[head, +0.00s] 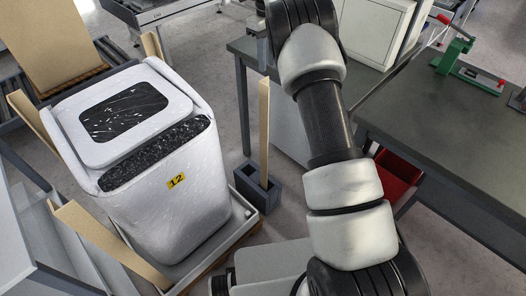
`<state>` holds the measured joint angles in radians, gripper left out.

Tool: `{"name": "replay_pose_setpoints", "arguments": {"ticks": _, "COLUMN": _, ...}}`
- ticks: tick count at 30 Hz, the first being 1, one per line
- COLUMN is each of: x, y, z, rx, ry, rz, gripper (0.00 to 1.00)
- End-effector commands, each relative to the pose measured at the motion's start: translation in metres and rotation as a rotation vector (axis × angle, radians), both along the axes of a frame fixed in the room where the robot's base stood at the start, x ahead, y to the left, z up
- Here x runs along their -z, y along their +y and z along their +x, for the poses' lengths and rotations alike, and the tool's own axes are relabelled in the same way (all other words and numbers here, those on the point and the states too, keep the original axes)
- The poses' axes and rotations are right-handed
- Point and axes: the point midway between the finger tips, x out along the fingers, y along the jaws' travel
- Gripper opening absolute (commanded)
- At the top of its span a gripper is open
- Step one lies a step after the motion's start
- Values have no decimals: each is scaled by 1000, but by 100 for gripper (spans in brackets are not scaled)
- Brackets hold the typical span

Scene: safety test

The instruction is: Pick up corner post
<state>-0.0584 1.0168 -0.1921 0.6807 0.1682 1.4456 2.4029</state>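A tan corner post (264,128) stands upright in a dark grey block-like holder (257,190) on the floor, between the white bin and the dark table. More tan corner posts stand around the white bin: one at its left (34,122), one at its front left (108,243) and one behind it (152,46). The white bin (175,215) bears a yellow "12" label and seems wrapped in clear film. The front-right corner of its tray shows no post. My arm rises across the middle right and leaves the picture at the top; my gripper is not in view.
The white bin stands in a shallow grey tray (236,232). A dark table (440,130) at right carries a green and red clamp tool (455,55); a red bin (395,180) sits below. A cardboard sheet (50,40) stands back left. Some floor is clear around the holder.

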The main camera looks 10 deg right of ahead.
Motion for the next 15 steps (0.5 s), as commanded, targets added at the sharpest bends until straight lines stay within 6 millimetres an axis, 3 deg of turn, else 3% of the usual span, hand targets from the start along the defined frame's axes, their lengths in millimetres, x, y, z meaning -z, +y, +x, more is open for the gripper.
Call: {"name": "replay_pose_setpoints", "arguments": {"ticks": 15, "x": 101, "y": 2, "z": 3, "rx": 48, "ry": 11, "rz": -3, "gripper": 27}}
